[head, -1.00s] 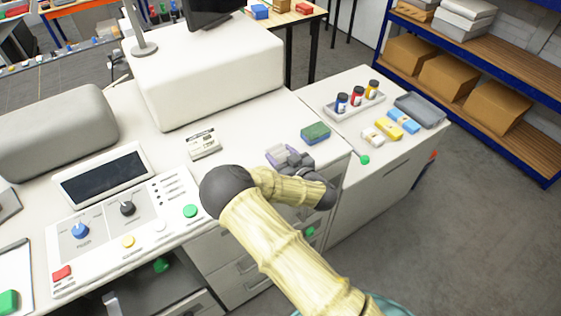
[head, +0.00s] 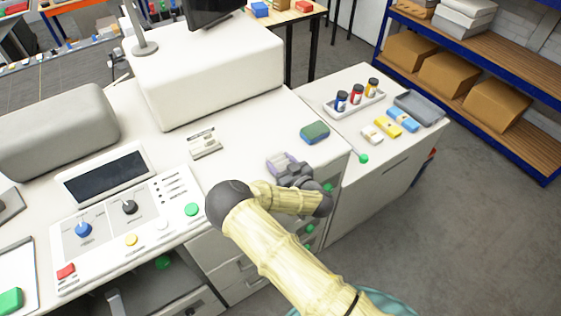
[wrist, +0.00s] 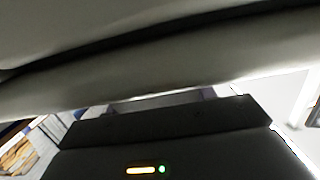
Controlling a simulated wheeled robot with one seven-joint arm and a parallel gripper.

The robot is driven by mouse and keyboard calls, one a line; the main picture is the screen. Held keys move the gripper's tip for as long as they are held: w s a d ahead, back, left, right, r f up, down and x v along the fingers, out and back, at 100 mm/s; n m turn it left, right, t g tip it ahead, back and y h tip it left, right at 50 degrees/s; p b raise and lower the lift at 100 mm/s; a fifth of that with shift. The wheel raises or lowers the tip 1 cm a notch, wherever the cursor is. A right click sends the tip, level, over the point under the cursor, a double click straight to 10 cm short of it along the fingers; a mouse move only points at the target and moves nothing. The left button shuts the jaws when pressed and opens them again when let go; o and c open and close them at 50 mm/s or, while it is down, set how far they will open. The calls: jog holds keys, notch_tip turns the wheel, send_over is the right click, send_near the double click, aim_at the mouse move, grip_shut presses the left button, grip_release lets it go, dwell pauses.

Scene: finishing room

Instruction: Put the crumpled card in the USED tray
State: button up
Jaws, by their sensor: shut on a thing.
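My gripper (head: 282,163) is over the right part of the white counter, near its front edge. Its fingers are shut on a small pale thing, probably the crumpled card; the fingers hide most of it. No other crumpled card shows. A shallow grey tray (head: 420,108) lies at the far right end of the side cabinet, apart from my gripper, and looks empty. I cannot read a USED label on it. In the wrist view my dark gripper body (wrist: 160,140) shows below a large grey blurred surface, and no card can be made out.
A green-and-blue sponge-like block (head: 315,132) lies just beyond my gripper. A control panel (head: 128,215) lies left.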

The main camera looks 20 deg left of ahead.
jog(key=shift+f, duration=0.15)
jog(key=o, duration=1)
jog(key=shift+r, duration=0.2)
jog(key=shift+s+d+b, duration=0.3)
jog(key=shift+s+d, duration=0.05)
jog(key=shift+d, duration=0.15)
jog(key=b+v, duration=0.4)
jog(key=v, duration=0.6)
jog(key=shift+s+d+r, duration=0.1)
jog(key=shift+s+d, duration=0.15)
